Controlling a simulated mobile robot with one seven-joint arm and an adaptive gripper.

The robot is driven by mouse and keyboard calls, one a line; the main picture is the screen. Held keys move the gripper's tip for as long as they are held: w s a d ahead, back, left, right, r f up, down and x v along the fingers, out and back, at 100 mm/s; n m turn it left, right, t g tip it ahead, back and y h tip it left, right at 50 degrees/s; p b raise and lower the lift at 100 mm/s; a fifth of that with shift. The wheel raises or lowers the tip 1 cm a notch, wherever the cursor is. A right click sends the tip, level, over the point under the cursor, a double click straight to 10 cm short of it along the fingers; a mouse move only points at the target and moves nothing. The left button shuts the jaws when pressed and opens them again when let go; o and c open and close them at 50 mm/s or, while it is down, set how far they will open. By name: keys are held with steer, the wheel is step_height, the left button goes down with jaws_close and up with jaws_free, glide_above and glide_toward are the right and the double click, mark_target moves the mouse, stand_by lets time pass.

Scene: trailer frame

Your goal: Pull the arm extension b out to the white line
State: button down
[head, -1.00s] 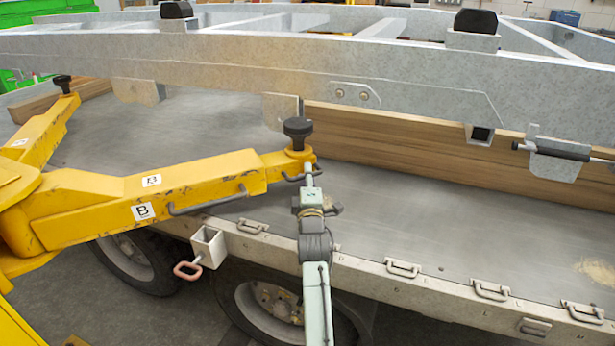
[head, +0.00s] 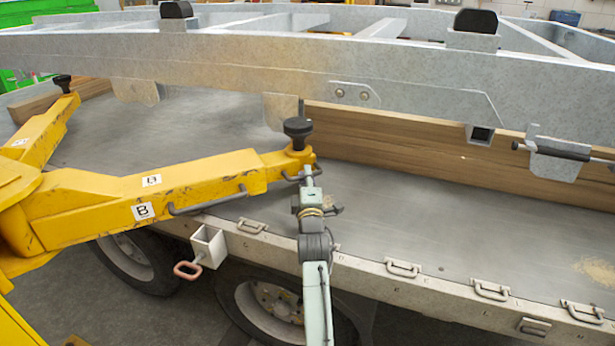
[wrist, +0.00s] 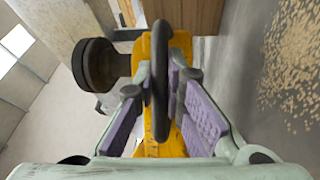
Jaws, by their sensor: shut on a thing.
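The yellow lift arm carries a white plate marked B (head: 143,211). Arm extension b (head: 285,160) reaches out of it to the right, with a black round pad (head: 298,128) on its end. My gripper (head: 308,176) is at this tip, low on the near side. In the wrist view the dark bar of the extension's handle (wrist: 160,75) stands between the purple finger pads of my gripper (wrist: 155,108), which is shut on it. The yellow extension (wrist: 178,140) lies behind the bar. I cannot make out a white line on the extension.
A galvanised trailer frame (head: 230,60) spans above the extension. A grey trailer deck (head: 390,225) and a wooden beam (head: 400,140) lie below and behind. Metal loops (head: 404,267) line the deck's near edge. A second yellow arm (head: 45,130) stands at the left.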

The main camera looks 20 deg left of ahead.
steer(key=w+d+b, duration=0.2)
steer(key=w+d, duration=0.1)
steer(key=d, duration=0.1)
steer(key=shift+w, duration=0.3)
steer(key=c, duration=1.7)
jaws_free()
steer(key=shift+a, duration=0.25)
steer(key=shift+o, duration=0.2)
steer(key=shift+s, duration=0.1)
steer(key=v, duration=1.1)
steer(key=shift+s+d, duration=0.2)
steer(key=shift+s, duration=0.25)
